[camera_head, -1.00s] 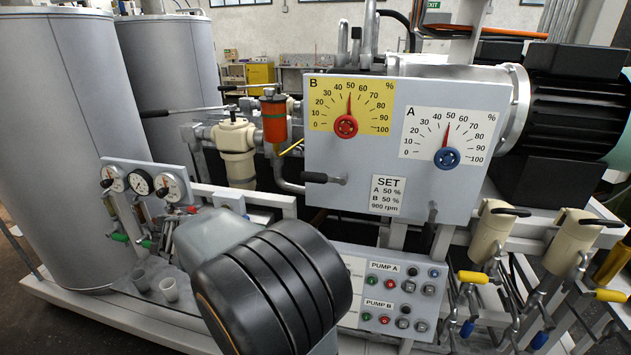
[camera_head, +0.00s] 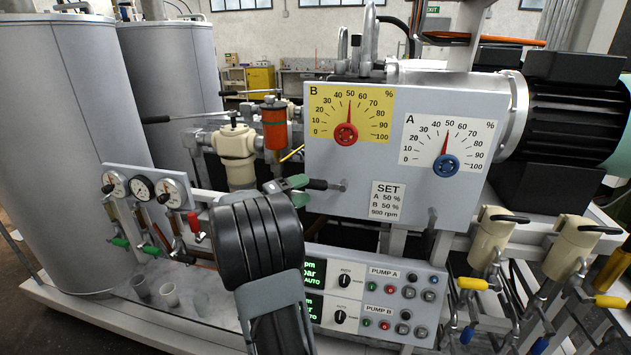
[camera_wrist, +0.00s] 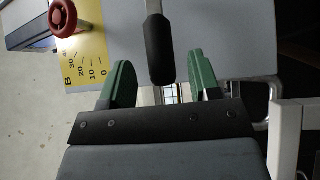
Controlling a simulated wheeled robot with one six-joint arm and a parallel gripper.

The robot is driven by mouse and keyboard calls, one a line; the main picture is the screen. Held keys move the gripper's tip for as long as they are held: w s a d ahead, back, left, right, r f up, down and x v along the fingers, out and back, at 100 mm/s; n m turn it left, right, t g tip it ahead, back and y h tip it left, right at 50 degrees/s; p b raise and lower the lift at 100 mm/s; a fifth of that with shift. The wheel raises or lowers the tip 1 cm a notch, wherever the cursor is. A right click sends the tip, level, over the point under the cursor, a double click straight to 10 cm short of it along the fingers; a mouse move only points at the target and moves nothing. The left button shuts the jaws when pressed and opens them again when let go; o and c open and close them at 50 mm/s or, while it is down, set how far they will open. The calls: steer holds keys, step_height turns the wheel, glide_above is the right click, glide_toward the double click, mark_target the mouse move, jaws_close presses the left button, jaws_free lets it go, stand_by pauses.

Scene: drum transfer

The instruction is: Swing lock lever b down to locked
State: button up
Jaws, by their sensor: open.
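Lock lever b (camera_head: 325,184) has a black grip and sticks out to the left, about level, from the lower left of the grey panel (camera_head: 350,205), below the yellow B dial (camera_head: 330,100). In the wrist view its black grip (camera_wrist: 159,50) points toward my gripper (camera_wrist: 162,82). My gripper (camera_head: 296,191) is open, with green fingers just left of the lever's end. The fingers stand on either side of the grip's line, with gaps showing on both sides. Most of my gripper is hidden behind my wrist in the head view.
A second lever (camera_head: 431,220) hangs down below the white A dial (camera_head: 450,145). The pump control box (camera_head: 375,300) lies below the panel. An orange-and-grey filter (camera_head: 274,125) and a cream valve (camera_head: 236,155) stand left of it. Gauges (camera_head: 145,188) are further left.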

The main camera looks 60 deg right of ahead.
mark_target(323, 185)
steer(key=shift+p+x, duration=0.35)
steer(key=shift+x, duration=1.9)
jaws_close()
